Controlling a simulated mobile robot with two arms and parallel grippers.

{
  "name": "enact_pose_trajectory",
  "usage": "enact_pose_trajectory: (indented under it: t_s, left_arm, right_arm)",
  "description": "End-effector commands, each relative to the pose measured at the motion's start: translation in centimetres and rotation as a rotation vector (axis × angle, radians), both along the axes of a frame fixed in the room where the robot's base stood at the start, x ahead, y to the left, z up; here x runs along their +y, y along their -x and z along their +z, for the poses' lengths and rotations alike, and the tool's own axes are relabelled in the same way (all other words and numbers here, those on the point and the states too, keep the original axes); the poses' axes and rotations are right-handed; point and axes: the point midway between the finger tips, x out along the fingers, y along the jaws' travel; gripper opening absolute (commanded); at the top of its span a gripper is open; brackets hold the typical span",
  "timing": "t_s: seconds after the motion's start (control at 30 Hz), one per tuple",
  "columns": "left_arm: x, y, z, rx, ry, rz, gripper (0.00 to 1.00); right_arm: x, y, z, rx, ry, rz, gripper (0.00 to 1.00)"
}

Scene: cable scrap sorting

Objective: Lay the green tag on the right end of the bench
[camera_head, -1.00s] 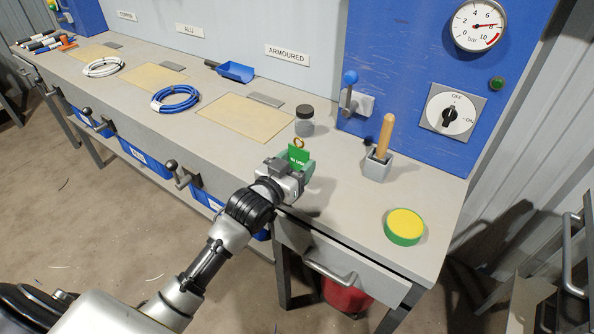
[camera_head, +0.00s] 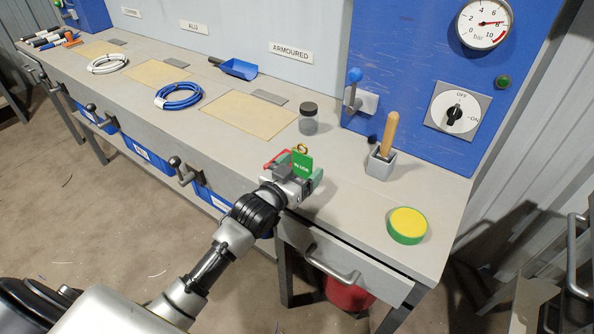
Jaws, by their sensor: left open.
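The green tag (camera_head: 303,164) with white lettering and a brass-coloured ring at its top shows at the end of my left arm, near the bench's front edge. My left gripper (camera_head: 294,173) is open around the tag, with a red-marked finger to its left and a green-marked finger to its right. I cannot tell whether the tag touches a finger or the bench. The grey bench (camera_head: 345,215) runs from the far left to the right end. My right gripper is not in view.
On the right end stand a yellow-and-green round disc (camera_head: 407,225), a grey holder (camera_head: 380,164) with a wooden handle, and a dark-lidded jar (camera_head: 308,120). A drawer handle (camera_head: 332,268) sticks out in front. Bench top between the tag and disc is clear.

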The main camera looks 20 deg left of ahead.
Motion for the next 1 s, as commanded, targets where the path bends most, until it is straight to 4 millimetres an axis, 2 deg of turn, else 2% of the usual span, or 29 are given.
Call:
enact_pose_trajectory:
  t_s: [0.07,0.17,0.5,0.63,0.8,1.0]
  left_arm:
    - [0.0,0.0,0.4,-0.002,0.000,0.000,0.83]
    - [0.3,1.2,0.2,0.001,0.000,0.000,0.83]
    - [1.7,8.0,0.1,0.003,-0.002,0.000,0.83]
    - [2.1,10.0,0.1,0.002,0.000,0.000,0.83]
    - [2.4,11.4,0.2,0.001,0.001,0.000,0.83]
    - [2.5,11.7,0.3,-0.001,0.000,0.000,0.83]
  right_arm:
    - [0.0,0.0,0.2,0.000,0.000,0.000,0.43]
    - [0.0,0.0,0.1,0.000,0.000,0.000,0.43]
    - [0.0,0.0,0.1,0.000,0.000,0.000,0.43]
    - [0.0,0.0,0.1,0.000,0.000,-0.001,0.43]
    - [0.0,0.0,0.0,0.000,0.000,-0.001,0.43]
    - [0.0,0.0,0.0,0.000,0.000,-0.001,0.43]
